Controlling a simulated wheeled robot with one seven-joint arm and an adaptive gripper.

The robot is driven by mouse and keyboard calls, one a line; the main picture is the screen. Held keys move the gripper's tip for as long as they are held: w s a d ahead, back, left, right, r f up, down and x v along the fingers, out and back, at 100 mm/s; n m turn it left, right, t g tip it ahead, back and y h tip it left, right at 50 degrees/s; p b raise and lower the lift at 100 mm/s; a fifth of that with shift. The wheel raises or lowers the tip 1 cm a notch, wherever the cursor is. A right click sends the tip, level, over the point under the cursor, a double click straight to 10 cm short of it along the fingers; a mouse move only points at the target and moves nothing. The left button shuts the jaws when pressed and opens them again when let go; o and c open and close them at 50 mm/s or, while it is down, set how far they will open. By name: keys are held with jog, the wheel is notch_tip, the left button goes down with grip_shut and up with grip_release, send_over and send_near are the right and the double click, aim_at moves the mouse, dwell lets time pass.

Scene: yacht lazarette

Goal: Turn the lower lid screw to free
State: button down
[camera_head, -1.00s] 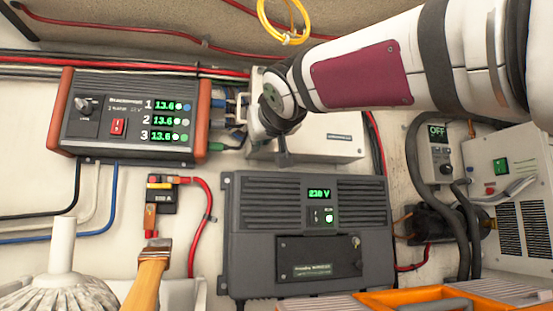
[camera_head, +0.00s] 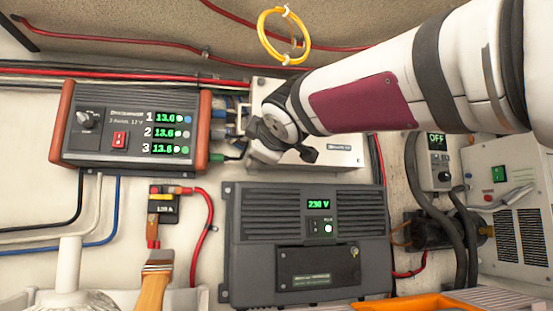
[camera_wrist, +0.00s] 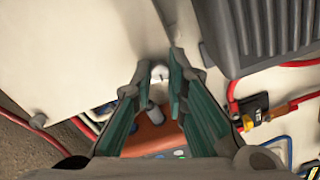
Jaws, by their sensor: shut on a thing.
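The white box with the lid (camera_head: 345,153) is on the wall right of the charger, partly covered by my arm. In the wrist view its pale lid (camera_wrist: 75,55) fills the upper left. My gripper (camera_wrist: 160,82) is shut on a small light screw head (camera_wrist: 160,72) at the lid's edge, with the fingertips on both sides of it. Another screw (camera_wrist: 38,121) stands at a lid corner, apart from my fingers. In the head view my wrist hides the fingertips and the held screw. The screw's thread is not visible.
The charger with orange ends (camera_head: 130,128) is close on the left, with cables between it and the box. A dark 230 V unit (camera_head: 305,240) is just below. A yellow cable coil (camera_head: 283,38) hangs above. A brush (camera_head: 152,285) stands at the front.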

jog(key=shift+a+n+p, duration=0.1)
jog(key=shift+n+p, duration=0.2)
jog(key=shift+n, duration=0.6)
jog(key=c, duration=1.6)
grip_release()
jog(key=shift+s, duration=0.1)
jog(key=v, duration=1.2)
